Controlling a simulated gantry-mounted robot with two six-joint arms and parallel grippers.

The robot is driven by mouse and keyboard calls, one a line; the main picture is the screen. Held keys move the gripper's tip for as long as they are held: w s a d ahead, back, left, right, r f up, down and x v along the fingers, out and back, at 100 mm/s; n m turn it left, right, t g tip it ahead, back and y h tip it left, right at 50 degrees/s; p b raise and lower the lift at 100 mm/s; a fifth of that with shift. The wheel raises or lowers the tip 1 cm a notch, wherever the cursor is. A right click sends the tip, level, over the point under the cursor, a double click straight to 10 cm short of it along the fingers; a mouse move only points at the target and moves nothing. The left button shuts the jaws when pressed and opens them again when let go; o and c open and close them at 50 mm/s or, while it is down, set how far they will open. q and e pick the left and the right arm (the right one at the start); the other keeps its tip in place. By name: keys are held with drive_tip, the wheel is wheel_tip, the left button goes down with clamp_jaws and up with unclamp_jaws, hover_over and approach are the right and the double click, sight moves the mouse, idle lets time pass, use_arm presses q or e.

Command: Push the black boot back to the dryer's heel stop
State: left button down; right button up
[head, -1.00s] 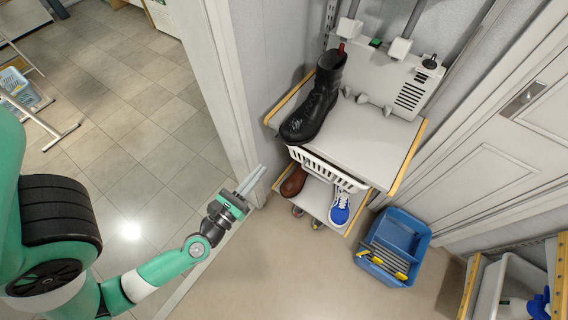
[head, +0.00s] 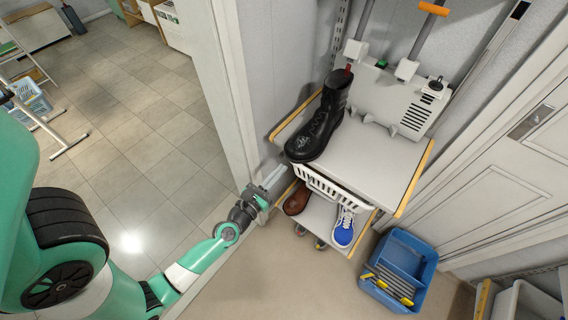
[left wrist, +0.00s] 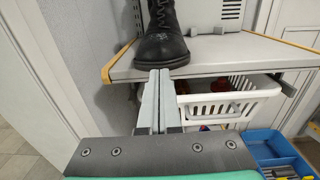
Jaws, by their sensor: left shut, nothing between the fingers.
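The black boot (head: 321,122) stands upright on the left side of the grey shelf (head: 385,160), toe toward the front edge. In the left wrist view the boot's toe (left wrist: 163,47) is straight ahead, just beyond the fingertips. The dryer (head: 400,98) is the pale unit with a vent grille on the wall behind. Small grey stops (head: 394,129) stick out at its base. My left gripper (head: 280,172) is shut and empty, in front of the shelf's left front edge and short of the toe. It also shows in the left wrist view (left wrist: 159,75). My right gripper is not in view.
A white basket (head: 326,186) hangs under the shelf. A brown shoe (head: 297,199) and a blue shoe (head: 344,228) sit on a lower shelf. A blue caddy (head: 398,270) stands on the floor. A white door frame (head: 236,100) rises close left of the shelf.

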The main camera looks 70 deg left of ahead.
sight(290, 160)
use_arm(q)
drive_tip(key=shift+x, duration=1.35)
drive_tip(key=x, duration=0.3)
drive_tip(key=shift+w+a, duration=0.15)
drive_tip(key=shift+w, duration=0.15)
drive_tip(key=shift+f, duration=0.1)
drive_tip(key=shift+s, duration=0.15)
drive_tip(key=b+v, duration=0.1)
drive_tip(key=v, duration=1.3)
drive_tip(key=shift+b, duration=0.4)
